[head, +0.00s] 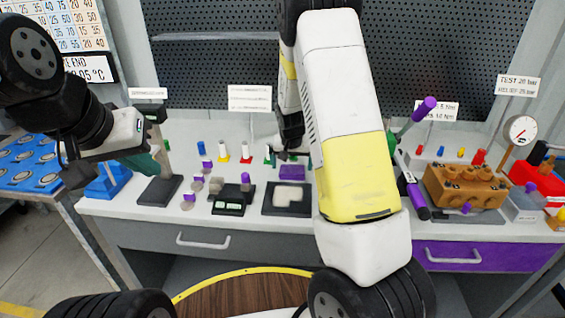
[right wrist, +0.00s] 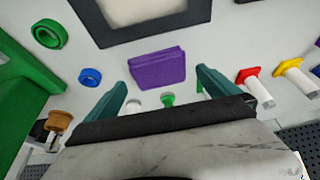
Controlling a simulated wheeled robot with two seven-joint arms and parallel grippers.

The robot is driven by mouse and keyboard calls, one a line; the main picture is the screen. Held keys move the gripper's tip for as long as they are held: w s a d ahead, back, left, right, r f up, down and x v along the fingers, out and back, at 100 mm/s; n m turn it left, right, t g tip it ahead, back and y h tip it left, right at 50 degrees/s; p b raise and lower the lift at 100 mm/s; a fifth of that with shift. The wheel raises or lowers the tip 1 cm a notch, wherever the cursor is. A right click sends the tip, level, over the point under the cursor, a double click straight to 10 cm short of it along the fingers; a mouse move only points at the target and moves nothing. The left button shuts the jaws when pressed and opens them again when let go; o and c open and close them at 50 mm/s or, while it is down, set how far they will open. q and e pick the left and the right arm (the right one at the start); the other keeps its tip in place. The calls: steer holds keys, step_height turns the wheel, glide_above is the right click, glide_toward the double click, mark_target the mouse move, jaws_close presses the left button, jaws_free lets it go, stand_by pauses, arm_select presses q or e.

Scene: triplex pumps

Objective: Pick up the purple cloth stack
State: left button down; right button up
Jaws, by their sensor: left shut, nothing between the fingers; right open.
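The purple cloth stack (right wrist: 157,69) lies flat on the pale bench top, just beyond and between the fingertips of my right gripper (right wrist: 161,80) in the right wrist view. The teal fingers are apart, with nothing held between them. In the head view the stack (head: 290,172) shows as a small purple block just behind the dark square frame, below my right gripper, which is largely hidden by my arm. My left gripper (head: 148,163) is shut and empty at the left, above the bench near a dark stand.
The dark frame (right wrist: 105,35) lies close by the stack. Green (right wrist: 49,34) and blue rings sit at one side, red (right wrist: 247,75) and yellow-capped pins at the other. A brown pump block (head: 463,185) stands at the right. A perforated panel (head: 215,50) rises behind.

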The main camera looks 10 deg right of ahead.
steer(key=shift+x, duration=1.4)
steer(key=c, duration=1.3)
steer(key=shift+r, duration=0.2)
step_height(320, 180, up, 4)
steer(key=shift+w+f, duration=0.1)
steer(key=shift+f, duration=0.1)
steer(key=s+d, duration=0.2)
steer(key=s, duration=0.2)
steer(key=s+d, duration=0.3)
steer(key=s, duration=0.2)
steer(key=s+d+r, duration=0.1)
steer(key=s+d, duration=0.1)
steer(key=s, duration=0.3)
steer(key=shift+d, duration=0.4)
